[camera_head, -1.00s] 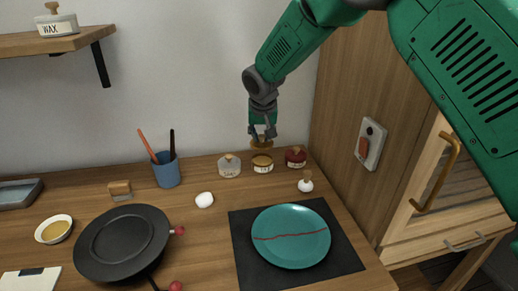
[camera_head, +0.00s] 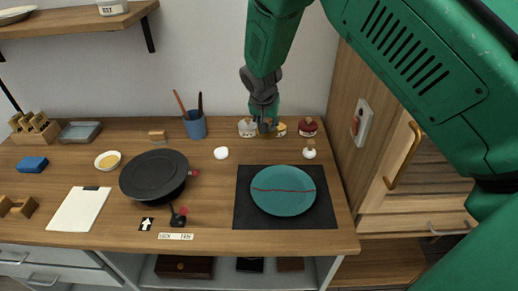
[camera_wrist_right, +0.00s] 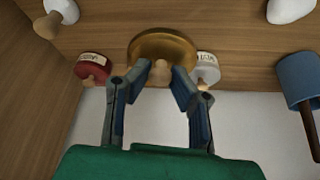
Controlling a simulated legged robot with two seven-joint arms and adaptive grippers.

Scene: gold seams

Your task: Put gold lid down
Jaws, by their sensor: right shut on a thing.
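My right gripper (camera_wrist_right: 160,78) is shut on the knob of the round gold lid (camera_wrist_right: 163,43) in the right wrist view. In the head view the right gripper (camera_head: 266,124) is low near the wall, among the small jars, and mostly hides the lid. My left gripper is not in view.
A white jar (camera_head: 247,127) and a red jar (camera_head: 307,127) flank the gripper. A blue cup (camera_head: 194,125) stands to the left. A teal plate with a red seam (camera_head: 283,190) lies on a dark mat (camera_head: 244,207) in front. The wooden cabinet (camera_head: 345,110) closes off the right.

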